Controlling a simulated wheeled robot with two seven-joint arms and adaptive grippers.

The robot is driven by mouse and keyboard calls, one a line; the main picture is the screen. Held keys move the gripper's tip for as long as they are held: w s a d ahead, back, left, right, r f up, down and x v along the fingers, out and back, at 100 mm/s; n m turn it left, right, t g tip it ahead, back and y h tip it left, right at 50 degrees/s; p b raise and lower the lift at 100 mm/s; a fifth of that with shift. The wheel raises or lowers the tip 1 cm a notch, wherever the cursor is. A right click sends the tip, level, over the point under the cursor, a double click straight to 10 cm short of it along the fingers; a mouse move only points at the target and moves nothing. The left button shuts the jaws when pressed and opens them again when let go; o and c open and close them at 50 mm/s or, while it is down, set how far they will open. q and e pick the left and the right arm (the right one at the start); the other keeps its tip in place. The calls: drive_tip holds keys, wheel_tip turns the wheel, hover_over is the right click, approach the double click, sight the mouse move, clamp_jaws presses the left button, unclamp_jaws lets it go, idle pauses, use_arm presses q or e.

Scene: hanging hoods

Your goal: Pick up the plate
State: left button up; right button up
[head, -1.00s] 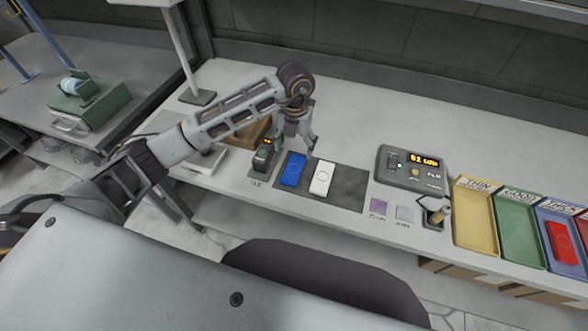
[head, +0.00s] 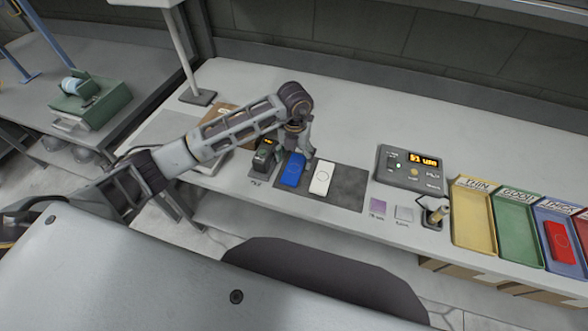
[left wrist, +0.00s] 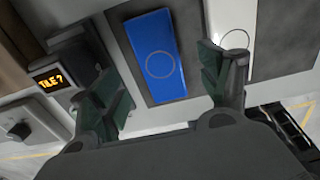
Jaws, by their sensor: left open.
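A blue plate (head: 293,170) with a circle on it lies flat on the dark mat (head: 348,187). A white plate (head: 321,178) lies just to its right. My left gripper (head: 303,150) is low over the far end of the blue plate, open. In the left wrist view its two fingers (left wrist: 160,85) stand apart, with the blue plate (left wrist: 155,55) showing between and beyond them. The right finger partly covers the white plate (left wrist: 236,40). I cannot tell whether a finger touches a plate. My right gripper is not in view.
A small dark device with an orange display (head: 265,154) stands left of the blue plate. A grey gauge box (head: 411,170) is right of the mat. Yellow (head: 474,220), green (head: 518,228) and blue trays (head: 561,236) stand further right; the blue one holds a red plate (head: 559,243).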

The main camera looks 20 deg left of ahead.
sight(294, 168)
use_arm(q)
drive_tip(key=shift+s+a+f+p, duration=0.15)
drive_tip(key=shift+f+p, duration=0.4)
drive_tip(key=shift+f, duration=1.75)
drive_tip(key=c, duration=1.2)
